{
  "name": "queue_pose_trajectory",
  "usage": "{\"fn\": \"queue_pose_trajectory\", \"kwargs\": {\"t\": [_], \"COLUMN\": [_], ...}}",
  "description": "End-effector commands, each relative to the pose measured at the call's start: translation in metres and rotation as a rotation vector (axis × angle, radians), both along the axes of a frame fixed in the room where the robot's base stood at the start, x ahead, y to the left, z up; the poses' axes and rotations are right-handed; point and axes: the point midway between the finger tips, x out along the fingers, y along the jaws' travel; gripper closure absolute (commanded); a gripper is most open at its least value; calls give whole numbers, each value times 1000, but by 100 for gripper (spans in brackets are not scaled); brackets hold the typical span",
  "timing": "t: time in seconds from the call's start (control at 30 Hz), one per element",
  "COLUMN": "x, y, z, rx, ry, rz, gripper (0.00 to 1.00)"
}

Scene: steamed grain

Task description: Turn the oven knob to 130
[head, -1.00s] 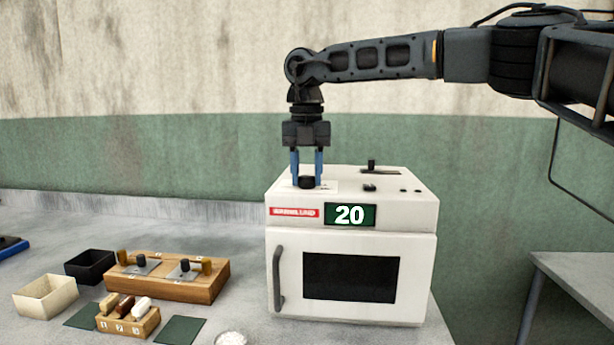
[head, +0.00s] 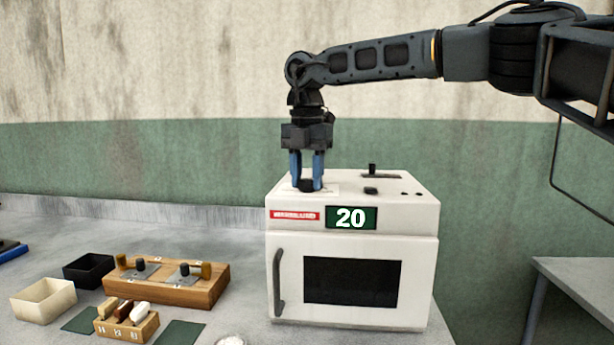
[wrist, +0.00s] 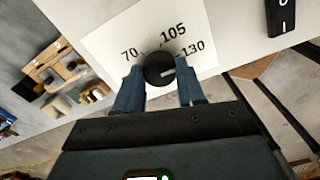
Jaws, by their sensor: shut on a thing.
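The white oven (head: 352,250) stands on the counter with its door closed, and its green display (head: 351,217) reads 20. Its black knob (head: 306,186) is on the top, near the left side. My gripper (head: 306,178) points straight down and is shut on the knob. In the wrist view the knob (wrist: 159,69) sits between the blue fingertips of my gripper (wrist: 160,80). The white dial plate (wrist: 110,40) shows the marks 70, 105 and 130. The knob's pale pointer line (wrist: 168,72) points to the right, roughly toward the 130 side; the exact alignment is unclear.
A black lever (head: 372,169) and a black switch (head: 371,190) are on the oven top, right of the knob. A wooden block with dark knobs (head: 170,285), a cream box (head: 43,299), a black box (head: 88,270) and a small numbered rack (head: 127,325) stand left on the counter.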

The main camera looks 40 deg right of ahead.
Motion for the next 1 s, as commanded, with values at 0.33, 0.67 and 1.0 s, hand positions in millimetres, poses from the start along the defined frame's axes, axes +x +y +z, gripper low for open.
{"fn": "queue_pose_trajectory", "kwargs": {"t": [0.33, 0.67, 1.0], "x": [0, 0, 1], "y": [0, 0, 0], "z": [1, 1, 46], "rx": [1, 0, -2], "ry": [-2, -1, -3], "rz": [0, 0, -1], "gripper": [43, 35, 35]}}
